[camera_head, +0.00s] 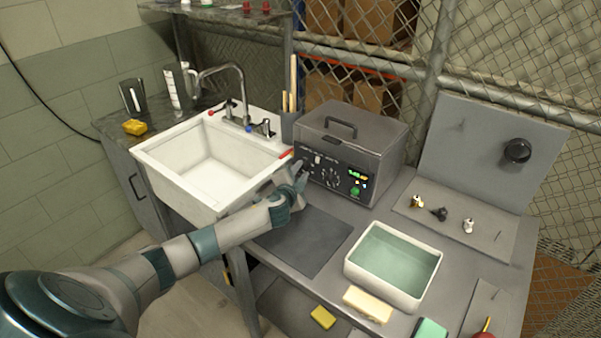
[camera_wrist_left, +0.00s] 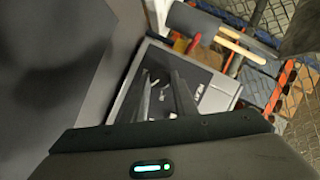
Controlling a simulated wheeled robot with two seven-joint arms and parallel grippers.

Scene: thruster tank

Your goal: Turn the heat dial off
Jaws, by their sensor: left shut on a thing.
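A grey metal tank unit (camera_head: 352,135) with a lid handle stands at the back of the bench. Its dark front panel (camera_head: 325,178) has a ring of dial markings, small labels, a lit green display (camera_head: 357,174) and a green button (camera_head: 355,190). My left gripper (camera_head: 302,170) is at the left end of this panel, shut on what appears to be the heat dial, which its fingers hide. In the left wrist view the two fingers (camera_wrist_left: 163,92) reach to the panel (camera_wrist_left: 212,97). The dial's setting cannot be read. My right gripper is not in view.
A white sink (camera_head: 205,165) with a faucet is left of the unit. A dark mat (camera_head: 305,243) lies in front of it.

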